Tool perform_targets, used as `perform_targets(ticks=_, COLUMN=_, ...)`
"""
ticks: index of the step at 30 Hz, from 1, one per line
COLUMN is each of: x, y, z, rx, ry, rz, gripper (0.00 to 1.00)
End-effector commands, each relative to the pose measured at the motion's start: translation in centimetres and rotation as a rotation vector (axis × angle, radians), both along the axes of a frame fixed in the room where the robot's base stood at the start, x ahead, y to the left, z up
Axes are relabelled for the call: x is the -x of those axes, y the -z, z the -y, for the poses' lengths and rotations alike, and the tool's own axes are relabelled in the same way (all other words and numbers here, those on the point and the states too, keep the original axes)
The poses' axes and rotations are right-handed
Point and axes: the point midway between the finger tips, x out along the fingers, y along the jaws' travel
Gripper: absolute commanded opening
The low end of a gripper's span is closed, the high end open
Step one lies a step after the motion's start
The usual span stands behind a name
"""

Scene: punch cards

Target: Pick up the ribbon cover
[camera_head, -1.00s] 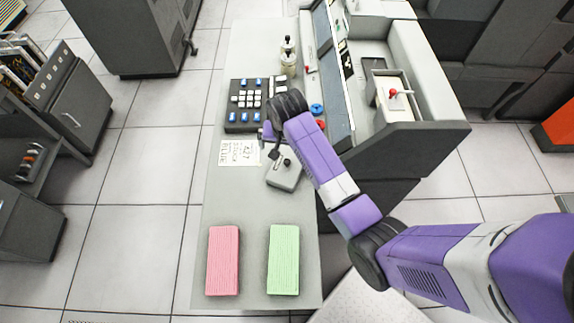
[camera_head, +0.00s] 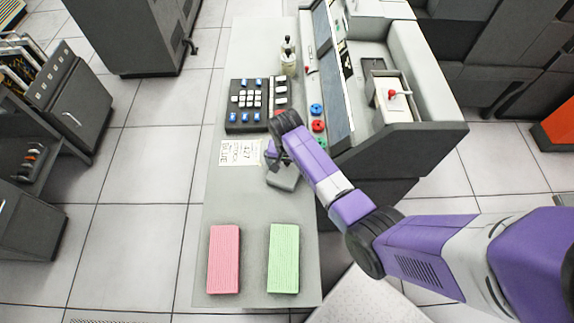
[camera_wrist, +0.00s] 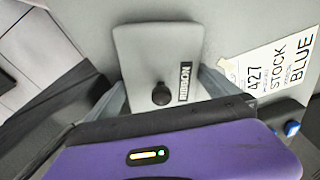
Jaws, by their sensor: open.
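The ribbon cover (camera_wrist: 150,50) is a light grey plate with a round black knob and a black "RIBBON" label. In the wrist view it lies on the counter between my two fingers. In the head view the ribbon cover (camera_head: 284,181) is partly hidden, knob included, by my gripper (camera_head: 276,158). My gripper also shows in the wrist view (camera_wrist: 163,84), open, with one finger on each side of the cover's near part. I cannot tell whether the fingers touch it.
A paper note (camera_head: 240,152) reading "427 STOCK BLUE" lies left of the cover. A keypad (camera_head: 252,105) and bottles stand farther back. A pink card stack (camera_head: 224,259) and a green one (camera_head: 284,259) lie at the front. A console (camera_head: 410,140) rises at right.

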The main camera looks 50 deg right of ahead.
Motion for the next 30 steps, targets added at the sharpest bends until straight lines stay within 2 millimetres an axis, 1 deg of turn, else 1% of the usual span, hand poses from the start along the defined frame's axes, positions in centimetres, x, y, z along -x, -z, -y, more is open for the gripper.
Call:
perform_targets(ticks=5, x=0.0, y=0.0, z=0.0, rx=0.0, ry=0.0, rz=0.001, gripper=1.0)
perform_targets(ticks=6, x=0.0, y=0.0, z=0.0, rx=0.0, ry=0.0, rz=0.001, gripper=0.98)
perform_targets(ticks=8, x=0.0, y=0.0, z=0.0, rx=0.0, ry=0.0, rz=0.001, gripper=0.86)
perform_targets(ticks=12, x=0.0, y=0.0, z=0.0, rx=0.0, ry=0.0, rz=0.001, gripper=0.59)
perform_targets(ticks=14, x=0.0, y=0.0, z=0.0, rx=0.0, ry=0.0, rz=0.001, gripper=0.47)
perform_targets(ticks=23, x=-0.1, y=-0.2, z=0.0, rx=0.0, ry=0.0, rz=0.001, gripper=0.47)
perform_targets(ticks=26, x=-0.1, y=-0.7, z=0.0, rx=0.001, ry=0.001, rz=0.004, gripper=0.47)
perform_targets(ticks=30, x=-0.1, y=-2.2, z=0.1, rx=0.002, ry=0.001, rz=0.005, gripper=0.47)
